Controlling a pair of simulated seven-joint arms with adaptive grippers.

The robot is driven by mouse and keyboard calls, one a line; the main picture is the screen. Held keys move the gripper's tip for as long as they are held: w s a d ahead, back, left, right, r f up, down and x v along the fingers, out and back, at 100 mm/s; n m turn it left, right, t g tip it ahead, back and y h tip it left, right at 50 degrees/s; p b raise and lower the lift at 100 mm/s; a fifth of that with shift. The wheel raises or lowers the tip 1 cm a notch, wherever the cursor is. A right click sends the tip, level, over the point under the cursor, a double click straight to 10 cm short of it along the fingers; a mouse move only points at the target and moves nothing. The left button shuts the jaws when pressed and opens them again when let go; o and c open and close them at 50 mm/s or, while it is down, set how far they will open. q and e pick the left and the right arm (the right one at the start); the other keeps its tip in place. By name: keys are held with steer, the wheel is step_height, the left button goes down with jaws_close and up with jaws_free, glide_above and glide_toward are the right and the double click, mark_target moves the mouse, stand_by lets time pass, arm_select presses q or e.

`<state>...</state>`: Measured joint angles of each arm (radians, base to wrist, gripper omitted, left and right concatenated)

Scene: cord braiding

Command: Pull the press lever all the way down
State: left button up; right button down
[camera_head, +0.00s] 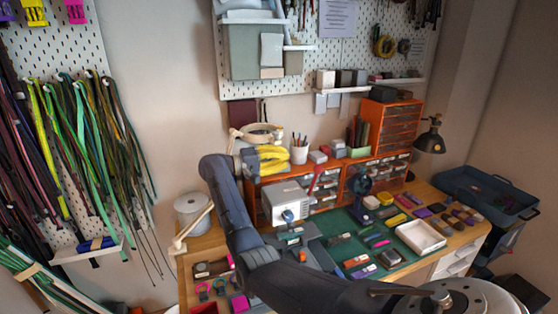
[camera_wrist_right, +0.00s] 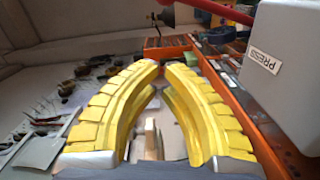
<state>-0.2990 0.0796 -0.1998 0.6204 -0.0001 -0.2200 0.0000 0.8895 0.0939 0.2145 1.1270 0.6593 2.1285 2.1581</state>
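The press (camera_head: 285,199) is a pale grey box on the bench. Its side, with a PRESS label, shows at the right of the wrist view (camera_wrist_right: 288,75). The red lever (camera_head: 316,180) rises beside the press, and a red bar crosses the top of the wrist view (camera_wrist_right: 218,8). My right gripper (camera_head: 284,159) has yellow ribbed fingers and is above and behind the press, apart from the lever. Its fingertips (camera_wrist_right: 163,67) are close together with a narrow gap and nothing gripped between them. My left gripper is not in view.
Orange drawer units (camera_head: 390,128) stand behind the press. A pencil cup (camera_head: 298,152) is near my right fingertips. A green mat (camera_head: 345,224) carries small parts and a white tray (camera_head: 420,236). A black lamp (camera_head: 430,140) stands at right. My arm crosses in front of the bench.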

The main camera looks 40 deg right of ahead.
steer(key=s+d, duration=0.4)
steer(key=s, duration=0.2)
steer(key=shift+d+f, duration=0.4)
steer(key=shift+s, duration=0.1)
steer(key=shift+s, duration=0.1)
